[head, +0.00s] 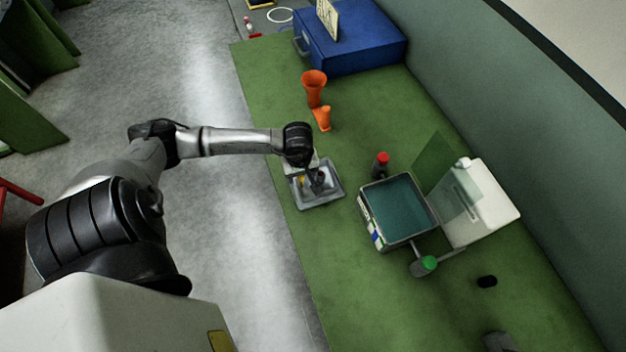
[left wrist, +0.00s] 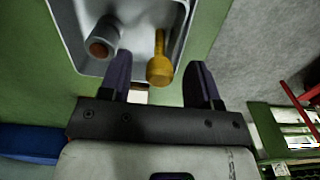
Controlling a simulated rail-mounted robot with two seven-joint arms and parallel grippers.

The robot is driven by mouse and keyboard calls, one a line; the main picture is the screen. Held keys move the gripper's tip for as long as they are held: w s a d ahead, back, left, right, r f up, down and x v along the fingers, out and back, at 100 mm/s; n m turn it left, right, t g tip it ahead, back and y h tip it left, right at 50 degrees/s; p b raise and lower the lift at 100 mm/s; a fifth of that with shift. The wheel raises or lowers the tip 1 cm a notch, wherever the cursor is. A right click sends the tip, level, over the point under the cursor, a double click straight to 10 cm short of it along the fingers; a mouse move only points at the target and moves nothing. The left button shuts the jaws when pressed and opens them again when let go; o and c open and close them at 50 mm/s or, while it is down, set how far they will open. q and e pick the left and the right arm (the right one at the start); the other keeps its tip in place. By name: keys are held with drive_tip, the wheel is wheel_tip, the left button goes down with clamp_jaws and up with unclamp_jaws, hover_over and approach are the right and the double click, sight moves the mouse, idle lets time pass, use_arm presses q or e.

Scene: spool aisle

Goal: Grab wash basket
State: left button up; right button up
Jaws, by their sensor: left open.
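A grey tray (head: 329,196) lies on the green bench and also shows in the left wrist view (left wrist: 84,62). In it are a yellow round-ended handle (left wrist: 160,70) and a grey cylinder (left wrist: 102,40) with a brown end. I cannot tell whether the handle belongs to a wash basket. My left gripper (head: 313,174) is over the tray. In the left wrist view the left gripper (left wrist: 158,64) is open, with the yellow handle showing between its fingers; contact cannot be told. No basket shows clearly. My right gripper is not in view.
A teal-filled basin (head: 398,210) stands right of the tray, with a white unit (head: 487,205) behind. A red-capped bottle (head: 381,165) and a green-capped one (head: 425,265) flank it. The front bench is mostly clear.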

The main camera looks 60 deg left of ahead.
use_arm(q)
drive_tip(key=shift+f, duration=0.55)
drive_tip(key=shift+c, duration=0.2)
clamp_jaws()
